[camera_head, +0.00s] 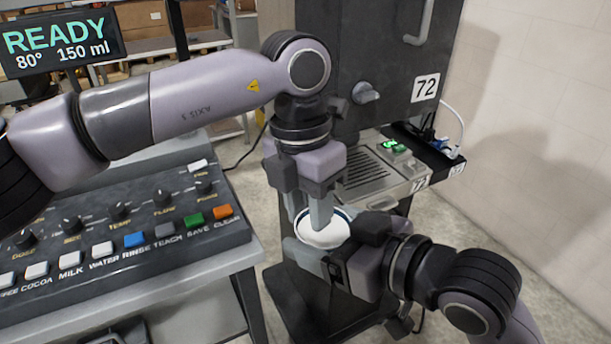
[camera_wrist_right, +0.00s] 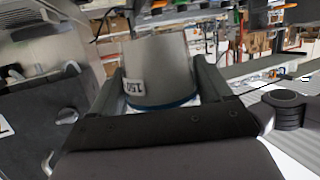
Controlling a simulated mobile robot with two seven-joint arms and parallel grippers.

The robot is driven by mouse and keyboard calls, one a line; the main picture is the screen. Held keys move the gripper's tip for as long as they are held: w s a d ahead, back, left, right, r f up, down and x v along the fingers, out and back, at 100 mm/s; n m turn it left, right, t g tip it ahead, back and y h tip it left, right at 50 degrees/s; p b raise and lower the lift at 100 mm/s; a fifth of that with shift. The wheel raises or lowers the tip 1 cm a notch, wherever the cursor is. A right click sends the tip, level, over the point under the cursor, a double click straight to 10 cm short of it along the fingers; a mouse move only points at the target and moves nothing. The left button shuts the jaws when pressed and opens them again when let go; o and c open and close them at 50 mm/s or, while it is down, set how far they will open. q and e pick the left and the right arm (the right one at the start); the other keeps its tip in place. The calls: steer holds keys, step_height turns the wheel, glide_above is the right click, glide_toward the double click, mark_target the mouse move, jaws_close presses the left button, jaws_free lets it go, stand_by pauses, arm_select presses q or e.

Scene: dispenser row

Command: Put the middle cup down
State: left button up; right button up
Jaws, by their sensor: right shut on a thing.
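A cup (camera_head: 325,232) with a dark blue rim and a pale inside shows at the middle of the head view. My right gripper (camera_head: 322,258) comes in from the right and is shut on it. In the right wrist view the grey cup (camera_wrist_right: 160,70) sits between the two fingers, with a small number label and a blue edge. My left gripper (camera_head: 308,212) points down from above, its fingers apart, one of them in front of the cup's rim. Whether that finger touches the cup cannot be told. The cup's underside is hidden.
The dark dispenser (camera_head: 375,50) marked 72 stands behind, with a slotted drip tray (camera_head: 368,172) in front. A button console (camera_head: 110,235) fills the left, under a READY display (camera_head: 60,42). A pale wall (camera_head: 540,100) closes the right side.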

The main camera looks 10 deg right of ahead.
mark_target(323, 241)
arm_select(q)
steer(key=shift+s+d+f, duration=0.1)
steer(key=shift+f, duration=1.35)
steer(key=shift+c, duration=0.3)
jaws_close()
arm_select(e)
steer(key=o, duration=1.1)
steer(key=shift+r, duration=0.1)
